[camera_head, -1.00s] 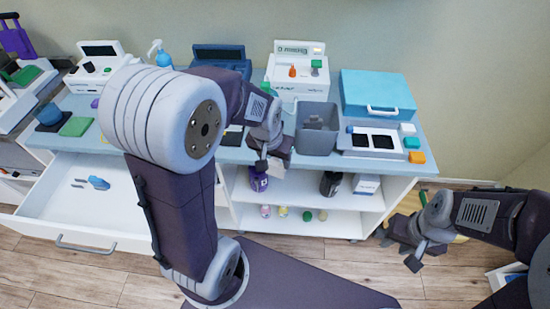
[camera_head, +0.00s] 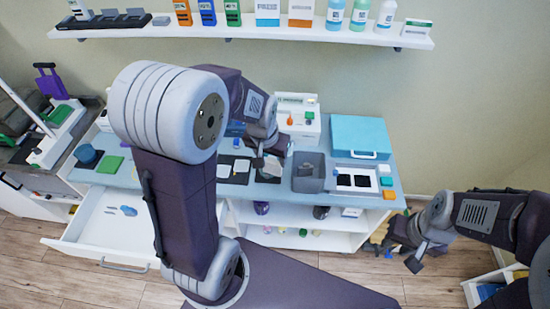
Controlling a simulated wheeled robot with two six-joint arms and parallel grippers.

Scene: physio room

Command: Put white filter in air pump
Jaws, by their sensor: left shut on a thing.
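My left gripper (camera_head: 268,155) is over the middle of the blue-grey counter, shut on a small pale thing (camera_head: 258,163) that looks like the white filter, mostly hidden by the fingers. Flat white pieces (camera_head: 241,166) lie on dark pads just left of the gripper. My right gripper (camera_head: 402,254) is open and empty, low at the right, off the counter.
A grey bin (camera_head: 308,172) stands right of the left gripper. Beside it are a white panel (camera_head: 356,180) with dark squares, small colored blocks (camera_head: 387,182) and a turquoise case (camera_head: 360,136). An open drawer (camera_head: 110,222) juts out at left. A stocked wall shelf (camera_head: 250,31) hangs above.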

